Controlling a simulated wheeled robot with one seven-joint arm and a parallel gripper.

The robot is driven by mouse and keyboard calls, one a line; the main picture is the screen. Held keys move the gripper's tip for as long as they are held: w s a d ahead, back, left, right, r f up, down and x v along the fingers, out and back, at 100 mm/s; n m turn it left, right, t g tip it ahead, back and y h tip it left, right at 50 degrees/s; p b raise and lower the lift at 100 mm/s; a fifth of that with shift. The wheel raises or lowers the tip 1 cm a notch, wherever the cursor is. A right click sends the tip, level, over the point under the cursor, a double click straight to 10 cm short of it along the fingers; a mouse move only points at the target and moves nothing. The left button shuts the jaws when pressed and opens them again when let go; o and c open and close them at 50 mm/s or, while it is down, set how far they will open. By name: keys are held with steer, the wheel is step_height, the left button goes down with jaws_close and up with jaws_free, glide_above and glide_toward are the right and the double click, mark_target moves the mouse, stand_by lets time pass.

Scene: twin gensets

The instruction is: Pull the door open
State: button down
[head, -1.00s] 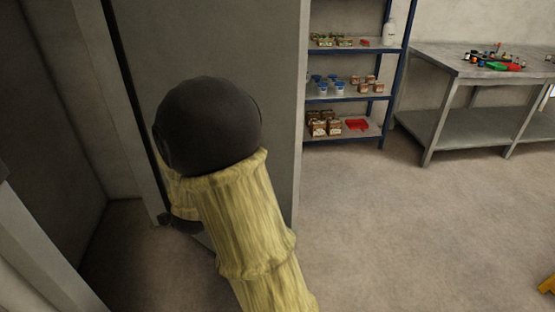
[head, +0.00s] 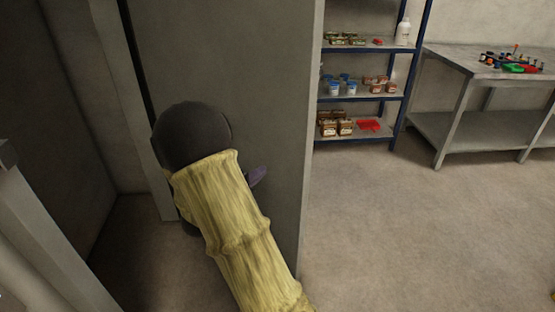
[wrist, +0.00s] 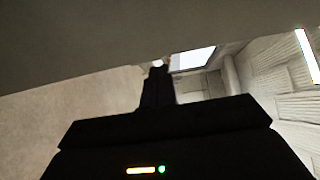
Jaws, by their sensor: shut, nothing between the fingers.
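The door (head: 265,90) is a plain grey panel standing upright in the middle of the head view. Its right edge is free, and room floor shows past that edge. A dark gap runs down its left side beside a pale post. A small purplish handle (head: 258,176) shows on the door face, partly covered by my arm. In the wrist view my gripper (wrist: 157,75) is shut and empty, its dark fingers close together just below the edge of a grey surface, probably the door (wrist: 90,40). The head view hides the fingers behind my arm; contact cannot be told.
A blue-framed shelf (head: 358,97) with jars and boxes stands at the back. A grey workbench (head: 455,65) with small items stands at the right. A pale post or frame (head: 45,240) stands close at the lower left. The floor (head: 400,230) right of the door is clear.

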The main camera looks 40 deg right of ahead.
mark_target(294, 147)
steer(key=p+x, duration=0.2)
steer(key=x, duration=1.1)
steer(key=shift+w+d+p, duration=0.15)
steer(key=shift+d+p, duration=0.15)
steer(key=shift+d, duration=0.05)
steer(key=shift+d, duration=0.1)
